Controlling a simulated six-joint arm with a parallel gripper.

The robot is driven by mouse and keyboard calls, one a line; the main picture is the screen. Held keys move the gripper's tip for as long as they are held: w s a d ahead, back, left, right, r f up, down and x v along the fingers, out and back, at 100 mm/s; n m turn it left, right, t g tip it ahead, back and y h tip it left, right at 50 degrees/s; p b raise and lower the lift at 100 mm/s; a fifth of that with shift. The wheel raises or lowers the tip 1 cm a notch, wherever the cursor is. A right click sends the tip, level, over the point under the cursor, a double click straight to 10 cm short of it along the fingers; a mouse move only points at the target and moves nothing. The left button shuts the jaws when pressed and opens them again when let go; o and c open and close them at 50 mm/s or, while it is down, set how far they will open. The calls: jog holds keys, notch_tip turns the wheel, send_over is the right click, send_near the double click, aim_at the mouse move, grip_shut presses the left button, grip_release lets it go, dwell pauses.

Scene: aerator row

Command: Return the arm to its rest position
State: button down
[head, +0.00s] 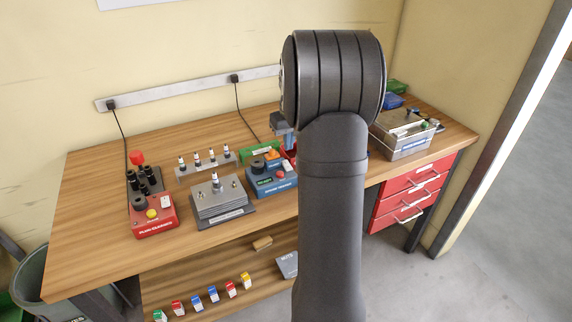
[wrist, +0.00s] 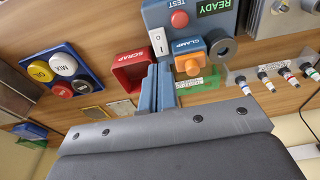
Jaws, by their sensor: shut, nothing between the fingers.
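My gripper (wrist: 158,76) shows in the wrist view with its two blue-grey fingers together and nothing between them. It is above the bench, beside the red SCRAP bin (wrist: 131,72) and the orange CLAMP block (wrist: 188,56). In the head view my arm hides most of the gripper. The blue test station (head: 270,183) stands left of my arm. Its green READY display (wrist: 214,6), red TEST button (wrist: 179,19) and white switch (wrist: 158,48) show in the wrist view.
A rack (head: 206,171) of several small parts stands behind a grey block (head: 219,202) holding one part upright. A red station (head: 154,220) is at left. A metal box (head: 403,143) is at right, above red drawers (head: 410,188). The bench (head: 85,215) is bare at far left.

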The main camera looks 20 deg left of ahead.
notch_tip(320, 180, down, 7)
jog(key=shift+f, duration=0.1)
dwell(0.5)
notch_tip(320, 180, up, 17)
jog(key=s+d+t+y, duration=0.1)
jog(key=s+d, duration=0.2)
jog(key=shift+a+x, duration=0.2)
jog(key=shift+x, duration=2.15)
jog(key=shift+w, duration=0.15)
